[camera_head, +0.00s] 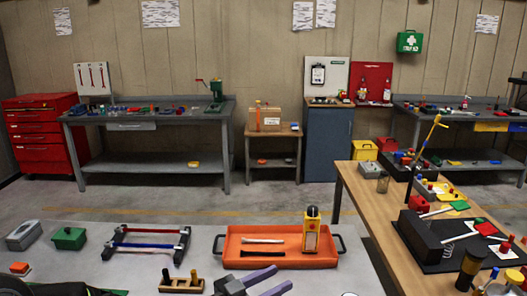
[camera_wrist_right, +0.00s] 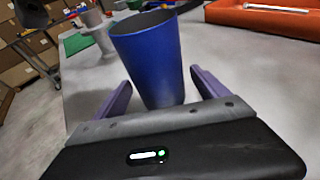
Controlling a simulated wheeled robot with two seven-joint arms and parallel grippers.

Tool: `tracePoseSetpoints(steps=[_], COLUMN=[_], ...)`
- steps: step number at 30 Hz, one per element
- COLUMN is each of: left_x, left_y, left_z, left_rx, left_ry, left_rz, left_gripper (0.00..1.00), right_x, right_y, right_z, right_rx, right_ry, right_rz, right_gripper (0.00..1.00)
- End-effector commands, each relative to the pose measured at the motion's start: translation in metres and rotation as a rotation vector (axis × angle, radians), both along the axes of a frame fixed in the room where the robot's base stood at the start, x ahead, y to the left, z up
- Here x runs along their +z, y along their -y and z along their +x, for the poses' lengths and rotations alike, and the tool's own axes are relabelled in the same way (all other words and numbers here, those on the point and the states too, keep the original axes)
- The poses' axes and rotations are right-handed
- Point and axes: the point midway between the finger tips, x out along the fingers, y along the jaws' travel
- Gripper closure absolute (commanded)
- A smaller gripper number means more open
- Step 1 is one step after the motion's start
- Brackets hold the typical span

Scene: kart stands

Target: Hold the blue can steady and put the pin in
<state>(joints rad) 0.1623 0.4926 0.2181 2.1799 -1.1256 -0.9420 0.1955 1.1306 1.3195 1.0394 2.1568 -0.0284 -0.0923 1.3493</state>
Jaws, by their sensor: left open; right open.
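The blue can (camera_wrist_right: 150,58) stands upright with its mouth up in the right wrist view. My right gripper (camera_wrist_right: 161,80) is open, with one purple finger on each side of the can's lower part. I cannot tell whether the fingers touch it. In the head view I do not see the can. My left gripper (camera_head: 283,277) is open and empty at the bottom of the head view, just in front of the orange tray (camera_head: 228,259). I cannot tell which thing is the pin. A pale rod (camera_head: 262,240) and a black rod (camera_head: 262,253) lie in the tray.
A yellow tool (camera_head: 310,238) stands at the tray's right end. A wooden block with pegs (camera_head: 182,285) and a rack with red and blue bars (camera_head: 147,244) are left of the tray. A cluttered wooden table (camera_head: 352,184) stands at the right.

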Motion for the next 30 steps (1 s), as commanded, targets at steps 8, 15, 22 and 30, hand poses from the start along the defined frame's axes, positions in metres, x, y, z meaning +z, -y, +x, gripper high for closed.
tracePoseSetpoints(steps=[8, 15, 22, 30], left_x=[0.0, 0.0, 0.0, 0.0], left_y=[0.0, 0.0, 0.0, 0.0], left_z=[0.0, 0.0, 0.0, 0.0], left_rx=[0.0, 0.0, 0.0, 0.0], left_ry=[0.0, 0.0, 0.0, 0.0], left_rz=[0.0, 0.0, 0.0, 0.0], left_gripper=[0.58, 0.58, 0.58, 0.58], right_x=[0.004, 0.016, 0.029, 0.035], right_y=[0.012, 0.047, 0.082, 0.095], right_z=[-0.007, -0.03, -0.054, -0.065], right_rx=[-0.003, -0.005, -0.004, 0.0], right_ry=[-0.001, -0.001, -0.001, 0.0], right_rz=[-0.001, -0.002, -0.002, 0.0], right_gripper=[0.16, 0.16, 0.16, 0.16])
